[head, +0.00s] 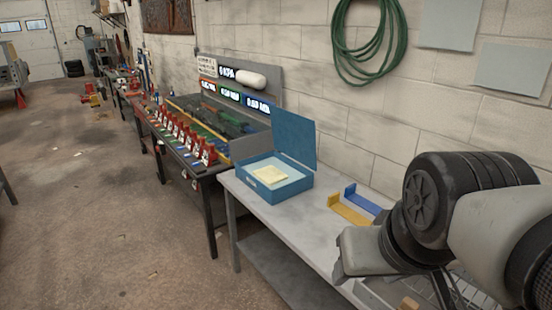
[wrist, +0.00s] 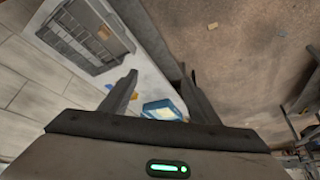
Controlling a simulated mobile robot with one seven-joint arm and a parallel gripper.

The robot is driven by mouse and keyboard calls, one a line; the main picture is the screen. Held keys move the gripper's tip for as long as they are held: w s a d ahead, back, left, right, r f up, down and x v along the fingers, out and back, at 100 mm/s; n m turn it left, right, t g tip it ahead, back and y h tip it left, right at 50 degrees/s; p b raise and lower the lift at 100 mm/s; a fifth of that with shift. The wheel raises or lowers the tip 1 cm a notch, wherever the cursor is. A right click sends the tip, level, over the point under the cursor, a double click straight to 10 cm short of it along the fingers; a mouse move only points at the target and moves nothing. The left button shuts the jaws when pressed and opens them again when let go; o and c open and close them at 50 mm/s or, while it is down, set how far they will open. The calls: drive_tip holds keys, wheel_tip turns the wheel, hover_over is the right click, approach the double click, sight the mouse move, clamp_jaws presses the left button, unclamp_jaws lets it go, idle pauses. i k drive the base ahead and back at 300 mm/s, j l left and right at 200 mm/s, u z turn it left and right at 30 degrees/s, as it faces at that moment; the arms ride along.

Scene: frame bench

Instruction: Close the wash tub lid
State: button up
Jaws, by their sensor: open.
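The wash tub (head: 268,191) is a blue box on the grey bench. Its blue lid (head: 294,138) stands upright, open, along the tub's back right side. A pale yellow item (head: 270,174) lies inside on a white surface. In the wrist view the tub (wrist: 150,109) shows small, between and beyond the fingers, partly cut off by my gripper's body. My gripper (wrist: 160,88) is open with nothing between its fingers, and is apart from the tub. In the head view my arm fills the right side; the fingers cannot be made out there.
A yellow bracket (head: 350,211) and a blue bracket (head: 362,200) lie right of the tub. A grey slatted tray (wrist: 84,38) holds a small tan block (wrist: 103,32). A dark workbench (head: 195,165) with red devices stands left. A block wall runs behind; open floor (head: 90,220) lies left.

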sight(294, 136)
drive_tip(key=i+j+z, duration=0.25)
drive_tip(key=z, duration=0.2)
drive_tip(key=i+j+z, duration=0.15)
drive_tip(key=j+z, duration=0.3)
drive_tip(key=i+j+z, duration=0.1)
drive_tip(key=j, duration=0.25)
drive_tip(key=i+j+z, duration=0.1)
drive_tip(key=j, duration=0.2)
drive_tip(key=i+j+z, duration=0.15)
drive_tip(key=j, duration=0.2)
drive_tip(key=i+j, duration=0.1)
drive_tip(key=j, duration=0.45)
drive_tip(key=i+j, duration=0.15)
drive_tip(key=j, duration=0.45)
drive_tip(key=i+j+z, duration=0.1)
drive_tip(key=j, duration=0.45)
drive_tip(key=i+j, duration=0.1)
drive_tip(key=j, duration=0.45)
drive_tip(key=i+j, duration=0.1)
drive_tip(key=j, duration=0.5)
drive_tip(key=i+j, duration=0.1)
drive_tip(key=j, duration=0.45)
drive_tip(key=z, duration=0.05)
